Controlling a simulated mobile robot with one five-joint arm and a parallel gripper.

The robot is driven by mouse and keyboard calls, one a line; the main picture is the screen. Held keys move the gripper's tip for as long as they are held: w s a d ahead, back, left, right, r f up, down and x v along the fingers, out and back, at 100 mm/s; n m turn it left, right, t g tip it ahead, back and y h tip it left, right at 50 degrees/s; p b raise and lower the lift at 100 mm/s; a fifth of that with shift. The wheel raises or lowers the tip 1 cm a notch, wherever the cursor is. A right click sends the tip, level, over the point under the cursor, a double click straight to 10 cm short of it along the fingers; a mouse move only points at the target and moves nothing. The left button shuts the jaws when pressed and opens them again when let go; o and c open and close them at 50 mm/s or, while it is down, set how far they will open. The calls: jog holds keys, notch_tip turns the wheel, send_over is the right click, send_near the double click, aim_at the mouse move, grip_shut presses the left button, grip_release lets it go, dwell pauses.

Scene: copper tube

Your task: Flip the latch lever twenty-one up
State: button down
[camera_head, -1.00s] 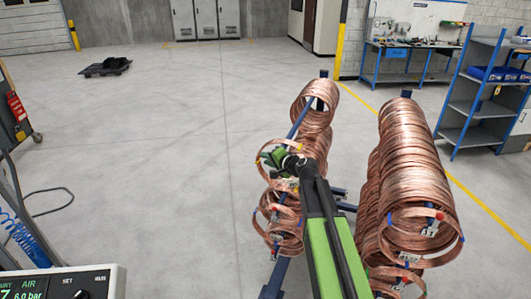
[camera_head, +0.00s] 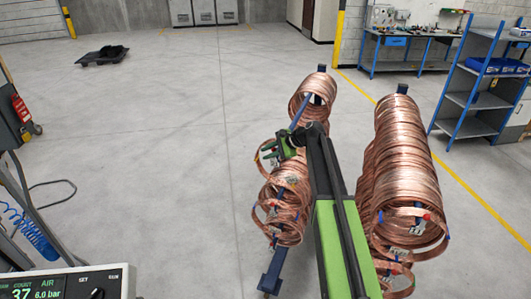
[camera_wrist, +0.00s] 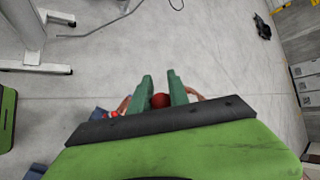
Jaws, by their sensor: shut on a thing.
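My gripper (camera_head: 268,149) is over the left row of copper coils in the head view. In the wrist view, its green fingers (camera_wrist: 162,92) are shut on a round red knob (camera_wrist: 161,101), apparently the end of a lever. The lever's shaft and mount are hidden by the gripper body. The left copper coils (camera_head: 287,205) hang on a dark blue rack, partly covered by my arm. Small red-tipped parts also show on the front of the right coils (camera_head: 400,165). I cannot read any lever number.
A blue rack foot (camera_head: 270,275) sticks out towards me below the left coils. A display box (camera_head: 60,284) is at lower left. Blue shelving (camera_head: 484,85) stands at the right.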

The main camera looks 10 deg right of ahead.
jog(key=shift+w+d+f+m+g, duration=0.1)
jog(key=shift+w+d+m+g, duration=0.05)
jog(key=shift+d+m+g, duration=0.2)
dwell(0.4)
jog(key=c, duration=1.3)
grip_release()
jog(key=shift+w+d+y, duration=0.1)
jog(key=shift+w+y, duration=0.05)
jog(key=shift+y, duration=0.15)
jog(key=shift+o, duration=0.2)
jog(key=p+v, duration=0.8)
jog(key=v, duration=0.4)
